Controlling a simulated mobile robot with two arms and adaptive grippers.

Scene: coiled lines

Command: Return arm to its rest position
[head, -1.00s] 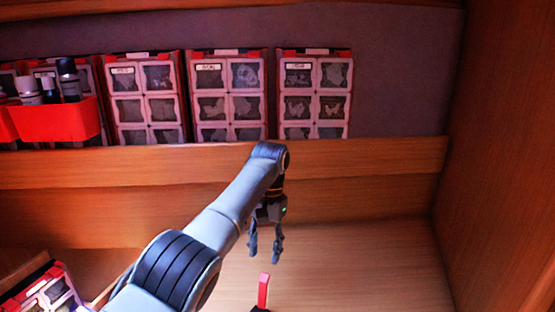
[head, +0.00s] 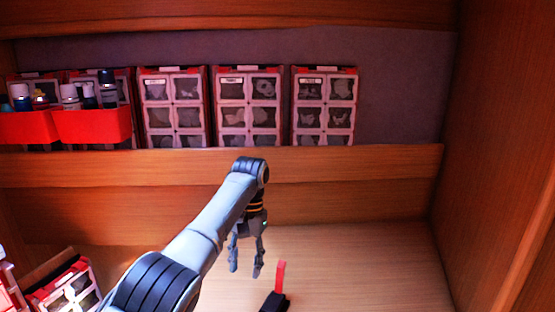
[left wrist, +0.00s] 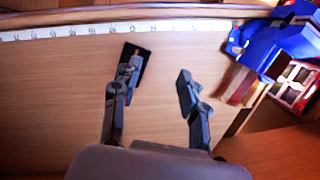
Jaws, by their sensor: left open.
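My left arm reaches in from the lower left in the head view. Its gripper (head: 245,270) hangs fingers down above the light wooden surface, open, with nothing between the fingers. In the left wrist view the two fingers (left wrist: 155,76) are spread apart. A black item with an upright red strip (head: 281,276) stands on the surface just right of the gripper in the head view, apart from it. A dark rectangular item (left wrist: 128,62) shows behind the left finger in the left wrist view. My right gripper is not in view.
Clear-lidded organizer cases (head: 248,108) and red bins (head: 92,126) of bottles stand on the back shelf behind a wooden ledge (head: 340,164). Another case (head: 68,290) lies lower left. A wooden wall (head: 500,150) closes the right.

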